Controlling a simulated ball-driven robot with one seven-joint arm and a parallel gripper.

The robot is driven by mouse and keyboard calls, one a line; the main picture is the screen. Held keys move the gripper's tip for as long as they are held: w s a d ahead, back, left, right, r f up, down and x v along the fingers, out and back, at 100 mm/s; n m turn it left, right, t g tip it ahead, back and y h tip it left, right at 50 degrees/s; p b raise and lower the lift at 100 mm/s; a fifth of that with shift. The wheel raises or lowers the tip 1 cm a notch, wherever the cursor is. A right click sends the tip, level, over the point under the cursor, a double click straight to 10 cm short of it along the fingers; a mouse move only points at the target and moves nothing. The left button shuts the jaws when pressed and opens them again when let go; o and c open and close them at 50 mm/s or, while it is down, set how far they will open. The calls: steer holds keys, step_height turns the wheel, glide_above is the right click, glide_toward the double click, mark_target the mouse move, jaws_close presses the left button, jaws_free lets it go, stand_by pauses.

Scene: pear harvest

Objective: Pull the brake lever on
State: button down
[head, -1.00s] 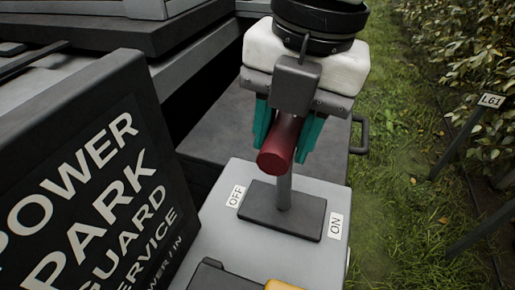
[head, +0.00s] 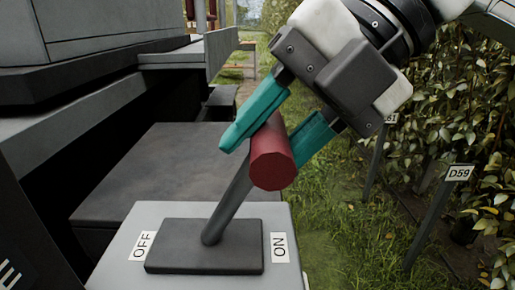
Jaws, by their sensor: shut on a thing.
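The brake lever has a grey shaft (head: 230,202) and a red cylindrical grip (head: 272,166). It rises from a dark base plate (head: 205,247) on a light grey console. The shaft leans to the right, toward the ON label (head: 280,247) and away from the OFF label (head: 142,246). My gripper (head: 268,138) comes down from the upper right, tilted. Its two teal fingers are shut on the red grip, one on each side. The finger faces against the grip are partly hidden.
A dark flat deck (head: 165,170) lies behind the console, with grey machine bodywork at the left. To the right are grass, leafy plants and marker posts with signs, one reading D59 (head: 459,173).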

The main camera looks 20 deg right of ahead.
steer(key=shift+f, duration=0.1)
steer(key=c, duration=0.8)
jaws_free()
steer(key=shift+d, duration=0.15)
steer(key=p+v, duration=0.1)
steer(key=v, duration=0.9)
steer(key=shift+s+d+r+p, duration=0.1)
steer(key=shift+d+r+p, duration=0.1)
steer(key=shift+r+p, duration=0.15)
